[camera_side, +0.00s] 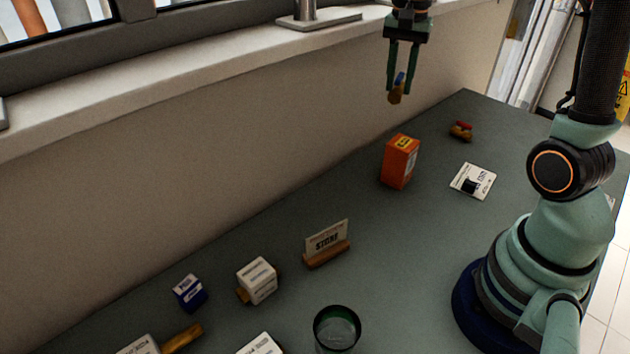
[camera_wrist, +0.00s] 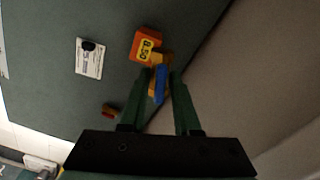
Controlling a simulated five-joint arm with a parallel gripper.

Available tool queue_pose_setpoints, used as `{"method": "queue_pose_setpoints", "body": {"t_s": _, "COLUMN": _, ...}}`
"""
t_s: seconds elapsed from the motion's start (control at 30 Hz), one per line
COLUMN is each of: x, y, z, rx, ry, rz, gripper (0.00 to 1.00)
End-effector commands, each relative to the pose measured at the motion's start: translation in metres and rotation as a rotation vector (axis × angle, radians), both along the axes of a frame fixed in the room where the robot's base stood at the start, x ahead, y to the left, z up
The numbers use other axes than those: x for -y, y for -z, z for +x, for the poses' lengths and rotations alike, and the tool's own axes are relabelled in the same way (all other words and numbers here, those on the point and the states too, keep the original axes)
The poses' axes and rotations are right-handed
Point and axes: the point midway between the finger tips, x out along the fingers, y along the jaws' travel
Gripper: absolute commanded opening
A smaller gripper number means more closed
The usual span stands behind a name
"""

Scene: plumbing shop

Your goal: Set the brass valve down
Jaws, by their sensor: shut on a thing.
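My gripper (camera_side: 400,88) is high above the far end of the green table, near the wall. It is shut on a brass valve (camera_side: 395,97) with a blue handle, held well clear of the surface. In the wrist view the valve (camera_wrist: 154,88) sits between the two green fingers of my gripper (camera_wrist: 159,80). The green table top (camera_side: 420,250) lies below, with a second small brass piece with a red handle (camera_side: 461,131) on it at the far right.
An orange box (camera_side: 401,162) stands near the wall, left of a white card with a black item (camera_side: 473,181). A small sign on a wooden stand (camera_side: 327,243), a white box (camera_side: 258,280), a blue box (camera_side: 189,293) and a dark green cup (camera_side: 337,328) stand nearer. The middle-right table is clear.

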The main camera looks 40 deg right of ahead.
Motion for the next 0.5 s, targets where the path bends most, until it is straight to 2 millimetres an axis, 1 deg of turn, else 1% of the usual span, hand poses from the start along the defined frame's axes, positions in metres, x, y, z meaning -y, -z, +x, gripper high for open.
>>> {"method": "queue_pose_setpoints", "body": {"t_s": 0.03, "x": -0.028, "y": -0.002, "z": -0.006, "rx": 0.003, "ry": -0.065, "rz": -0.001, "gripper": 0.0}}
{"method": "queue_pose_setpoints", "body": {"t_s": 0.1, "x": -0.059, "y": -0.001, "z": -0.016, "rx": 0.004, "ry": -0.14, "rz": -0.001, "gripper": 0.0}}
{"method": "queue_pose_setpoints", "body": {"t_s": 0.2, "x": -0.095, "y": 0.002, "z": -0.032, "rx": 0.004, "ry": -0.232, "rz": -0.001, "gripper": 0.0}}
{"method": "queue_pose_setpoints", "body": {"t_s": 0.3, "x": -0.12, "y": 0.005, "z": -0.048, "rx": 0.002, "ry": -0.305, "rz": 0.0, "gripper": 0.0}}
{"method": "queue_pose_setpoints", "body": {"t_s": 0.33, "x": -0.126, "y": 0.006, "z": -0.052, "rx": 0.004, "ry": -0.321, "rz": -0.001, "gripper": 0.0}}
{"method": "queue_pose_setpoints", "body": {"t_s": 0.4, "x": -0.136, "y": 0.008, "z": -0.059, "rx": 0.004, "ry": -0.353, "rz": -0.001, "gripper": 0.0}}
{"method": "queue_pose_setpoints", "body": {"t_s": 0.5, "x": -0.144, "y": 0.011, "z": -0.066, "rx": 0.001, "ry": -0.379, "rz": -0.001, "gripper": 0.0}}
